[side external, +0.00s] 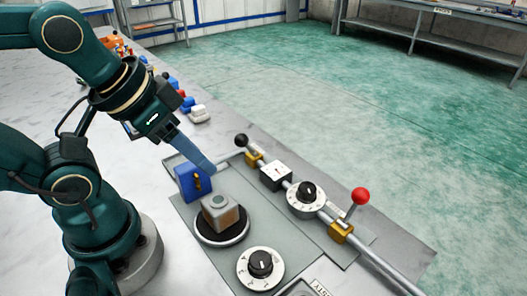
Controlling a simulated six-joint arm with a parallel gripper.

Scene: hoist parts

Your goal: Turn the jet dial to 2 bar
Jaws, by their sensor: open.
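Two white round dials with black knobs are in the side external view. One dial (260,264) lies on the grey plate at the front. The other dial (305,199) sits by the metal pipe, further back and right. Their markings are too small to read, so I cannot tell which is the jet dial or where either points. My gripper (209,166) is open, with its blue-grey fingers reaching down above the back of the plate. It is apart from both dials, to their upper left. The gap between the fingers is hard to see from this side.
A brown and grey block (220,214) stands on a black round base. A blue box (188,184) with a brass piece is close to my fingers. A red-knobbed lever (360,197), a black-knobbed lever (241,141) and a white box (276,176) line the pipe.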

